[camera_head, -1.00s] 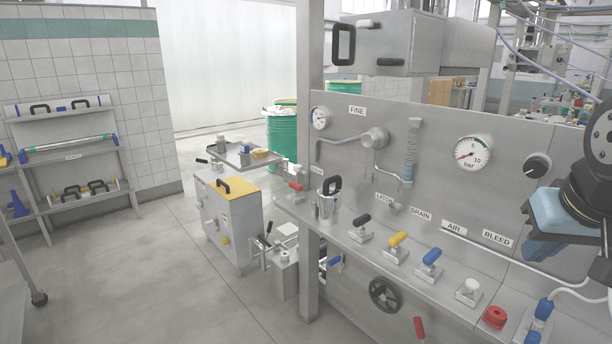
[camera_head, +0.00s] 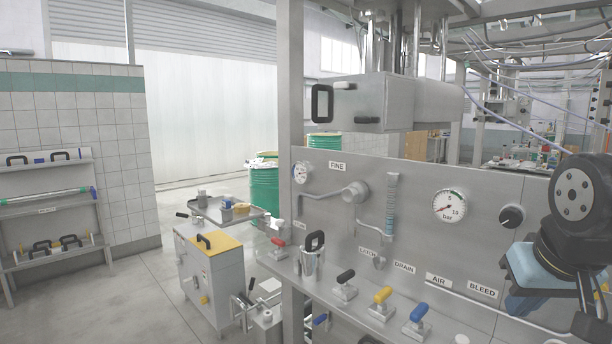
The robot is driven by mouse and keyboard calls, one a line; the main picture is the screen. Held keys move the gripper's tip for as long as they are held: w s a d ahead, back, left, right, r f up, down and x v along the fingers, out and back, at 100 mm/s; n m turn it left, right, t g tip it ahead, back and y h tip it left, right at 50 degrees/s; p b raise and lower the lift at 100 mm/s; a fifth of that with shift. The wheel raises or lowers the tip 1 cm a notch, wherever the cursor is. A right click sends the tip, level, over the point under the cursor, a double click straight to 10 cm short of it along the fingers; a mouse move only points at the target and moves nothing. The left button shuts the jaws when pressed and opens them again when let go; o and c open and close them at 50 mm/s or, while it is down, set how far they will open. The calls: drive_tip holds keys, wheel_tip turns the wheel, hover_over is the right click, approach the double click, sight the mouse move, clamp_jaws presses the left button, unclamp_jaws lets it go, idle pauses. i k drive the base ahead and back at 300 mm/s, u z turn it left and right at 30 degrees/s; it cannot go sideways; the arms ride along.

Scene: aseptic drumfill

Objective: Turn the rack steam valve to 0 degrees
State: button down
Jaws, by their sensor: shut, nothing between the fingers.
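No handle in view carries a readable label naming it the rack steam valve, so I cannot tell which one it is. Lever valves stand along the steel ledge: a red one (camera_head: 278,247), a black one (camera_head: 345,284), a yellow one (camera_head: 382,302) and a blue one (camera_head: 417,322). A white knob (camera_head: 461,339) is cut by the bottom edge. My arm shows at the right edge, with a dark round joint and a blue part, in front of the panel. My gripper's fingers are not in view.
The steel panel (camera_head: 420,190) carries a pressure gauge (camera_head: 449,206), a black knob (camera_head: 511,216) and pipes. A steel box (camera_head: 375,105) juts out above. The left floor is open.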

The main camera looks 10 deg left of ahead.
sight(279, 243)
drive_tip(key=u, duration=0.5)
drive_tip(key=k, duration=1.3)
drive_tip(key=u, duration=0.8)
drive_tip(key=i, duration=1.95)
drive_tip(key=z, duration=0.75)
drive_tip(key=i, duration=0.65)
drive_tip(key=z, duration=0.4)
drive_tip(key=k, duration=0.9)
drive_tip(key=z, duration=0.05)
